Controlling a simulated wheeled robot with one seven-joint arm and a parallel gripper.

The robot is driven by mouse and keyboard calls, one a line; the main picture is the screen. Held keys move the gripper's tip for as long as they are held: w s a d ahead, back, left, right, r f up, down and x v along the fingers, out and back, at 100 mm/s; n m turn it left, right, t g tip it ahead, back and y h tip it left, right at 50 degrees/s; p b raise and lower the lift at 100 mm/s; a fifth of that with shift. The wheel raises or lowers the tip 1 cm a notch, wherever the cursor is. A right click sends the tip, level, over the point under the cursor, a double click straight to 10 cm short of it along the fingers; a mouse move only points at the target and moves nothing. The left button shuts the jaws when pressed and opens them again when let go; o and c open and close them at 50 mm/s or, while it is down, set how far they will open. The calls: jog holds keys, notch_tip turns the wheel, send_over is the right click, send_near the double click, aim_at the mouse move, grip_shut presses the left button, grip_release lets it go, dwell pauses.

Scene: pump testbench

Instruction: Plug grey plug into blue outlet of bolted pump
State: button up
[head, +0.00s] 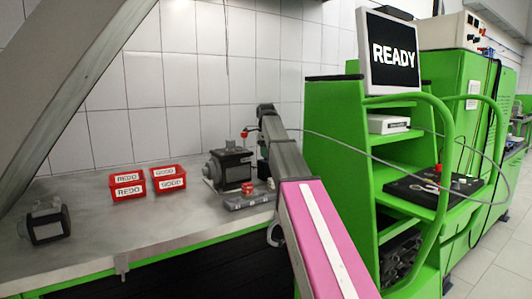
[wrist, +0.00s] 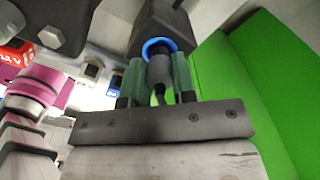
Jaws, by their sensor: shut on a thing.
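In the wrist view, my gripper (wrist: 159,76) has its two green fingers closed on the grey plug (wrist: 158,72). The plug lies between the fingers, with its end at the blue ring of the outlet (wrist: 153,46) on a dark pump part. The plug's tip overlaps the ring in this view; I cannot tell how deep it sits. In the head view, the dark pump (head: 229,168) stands on the bench left of my arm's end. My gripper and the plug are largely hidden there behind the arm.
A second dark pump (head: 47,222) lies at the bench's left. Red REDO (head: 127,190) and GOOD (head: 169,183) bins stand between the pumps. A green rack (head: 335,150) stands close to the right of my arm. A thin grey cable (head: 345,143) runs rightward across it.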

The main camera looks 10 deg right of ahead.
jog(key=shift+f, duration=0.75)
dwell(0.3)
jog(key=o, duration=1.3)
jog(key=shift+c, duration=0.2)
jog(key=shift+r, duration=0.1)
jog(key=shift+r, duration=3.95)
